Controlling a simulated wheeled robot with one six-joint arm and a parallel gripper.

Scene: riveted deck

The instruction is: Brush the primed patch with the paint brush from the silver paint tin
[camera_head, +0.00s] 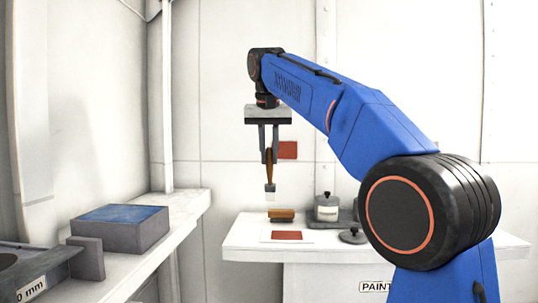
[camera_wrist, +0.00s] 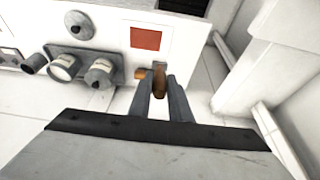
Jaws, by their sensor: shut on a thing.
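My gripper (camera_head: 269,158) is shut on the paint brush (camera_head: 269,172). It holds the brush upright in the air above the bench, bristles down; the pale tip touches nothing. The wrist view also shows the brush (camera_wrist: 159,78) between the fingers. A red-brown patch (camera_head: 287,150) is on the back wall, just behind and right of the gripper. Another red-brown patch (camera_head: 286,235) lies on a white card on the bench, also in the wrist view (camera_wrist: 146,39). Which is the primed one I cannot tell. A grey labelled tin (camera_head: 327,207) stands in a dark tray, with a second tin in the wrist view (camera_wrist: 65,66).
A wooden block-like piece (camera_head: 282,214) lies on the white bench (camera_head: 245,240). A dark round knobbed thing (camera_head: 353,236) lies in front of the tray. A grey box with a blue top (camera_head: 120,224) stands on the left counter. The air around the brush is clear.

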